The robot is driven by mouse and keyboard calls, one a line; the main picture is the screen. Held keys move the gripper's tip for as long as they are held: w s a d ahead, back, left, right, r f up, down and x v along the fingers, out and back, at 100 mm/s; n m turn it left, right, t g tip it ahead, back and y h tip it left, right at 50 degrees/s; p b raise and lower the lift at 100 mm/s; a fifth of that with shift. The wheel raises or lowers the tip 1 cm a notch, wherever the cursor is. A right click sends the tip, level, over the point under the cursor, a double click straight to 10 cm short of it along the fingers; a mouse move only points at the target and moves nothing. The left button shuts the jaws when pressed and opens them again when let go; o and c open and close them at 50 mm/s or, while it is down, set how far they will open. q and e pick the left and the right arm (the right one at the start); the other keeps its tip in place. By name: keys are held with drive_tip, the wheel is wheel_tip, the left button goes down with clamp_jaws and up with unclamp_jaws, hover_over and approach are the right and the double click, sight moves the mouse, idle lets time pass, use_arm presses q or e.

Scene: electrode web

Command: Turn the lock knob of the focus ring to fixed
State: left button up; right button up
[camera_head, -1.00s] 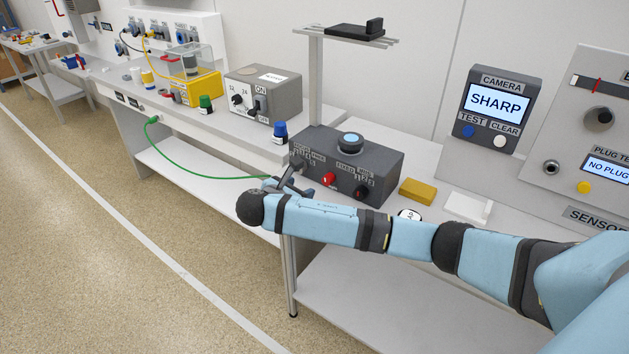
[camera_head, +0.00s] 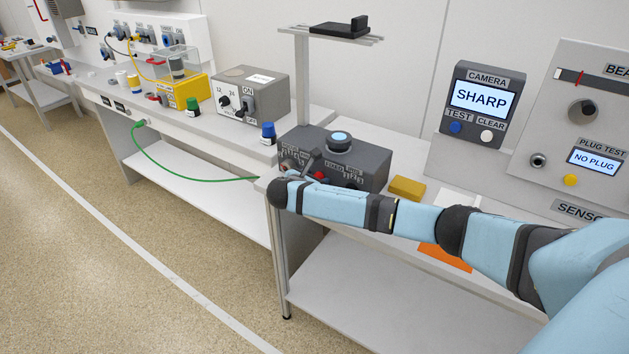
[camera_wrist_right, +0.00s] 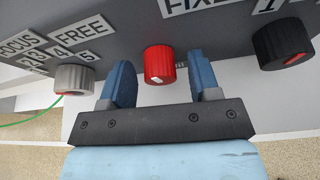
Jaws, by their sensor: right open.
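The red lock knob (camera_head: 319,176) is on the front of a dark grey box (camera_head: 368,165), partly behind my right gripper (camera_head: 307,165). In the right wrist view the red knob (camera_wrist_right: 158,62) sits between the two blue fingers of my open right gripper (camera_wrist_right: 159,75), with a visible gap on each side. A white mark shows low on the knob's face. The FREE label (camera_wrist_right: 80,31) is to its left and the FIXED label, partly cut off, is to its upper right (camera_wrist_right: 190,5). My left gripper is not in view.
A grey knob (camera_wrist_right: 74,78) is left of the red one and a black knob (camera_wrist_right: 283,44) is right. A yellow block (camera_head: 407,188) lies beside the box. The camera display (camera_head: 480,97) reads SHARP. A green cable (camera_head: 190,173) hangs at left.

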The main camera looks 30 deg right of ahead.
drive_tip(key=c, duration=0.9)
